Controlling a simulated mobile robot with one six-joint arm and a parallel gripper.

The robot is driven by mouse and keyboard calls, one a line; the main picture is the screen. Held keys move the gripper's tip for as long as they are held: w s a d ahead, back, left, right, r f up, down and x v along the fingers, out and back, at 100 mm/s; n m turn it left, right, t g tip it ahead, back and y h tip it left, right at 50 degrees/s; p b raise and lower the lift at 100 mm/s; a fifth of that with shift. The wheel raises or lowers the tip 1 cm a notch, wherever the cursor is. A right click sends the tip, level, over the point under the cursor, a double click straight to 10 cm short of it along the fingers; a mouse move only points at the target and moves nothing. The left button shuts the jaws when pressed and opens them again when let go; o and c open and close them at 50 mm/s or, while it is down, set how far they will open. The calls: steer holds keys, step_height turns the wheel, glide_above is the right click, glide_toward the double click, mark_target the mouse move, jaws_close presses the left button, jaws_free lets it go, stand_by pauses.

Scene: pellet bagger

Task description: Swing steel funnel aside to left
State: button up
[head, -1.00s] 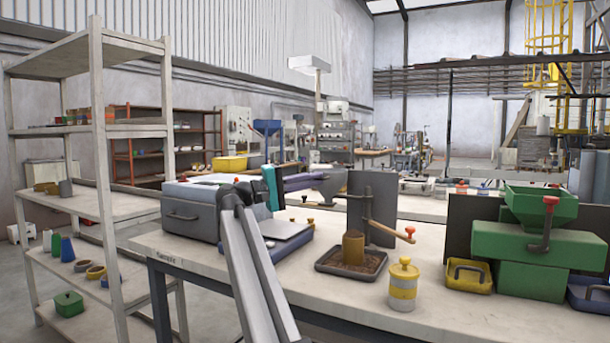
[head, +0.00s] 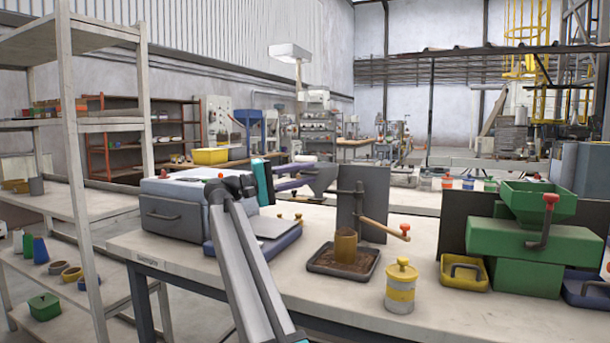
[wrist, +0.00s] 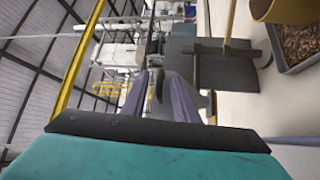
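A dark panel (head: 374,190), a post with a red-knobbed wooden handle (head: 385,228), and a tray of pellets (head: 320,262) stand right of my arm. A yellow-banded jar (head: 401,290) and a green machine (head: 520,240) are further right. A shelf rack (head: 90,200) stands left.

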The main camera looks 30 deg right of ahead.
steer(key=shift+a, duration=0.45)
steer(key=shift+a, duration=0.1)
steer(key=w+a+f+p, duration=0.1)
steer(key=a+p, duration=0.1)
steer(key=a, duration=0.9)
steer(key=shift+w+a+f, duration=0.25)
steer(key=shift+w+f, duration=0.05)
steer(key=shift+f, duration=0.1)
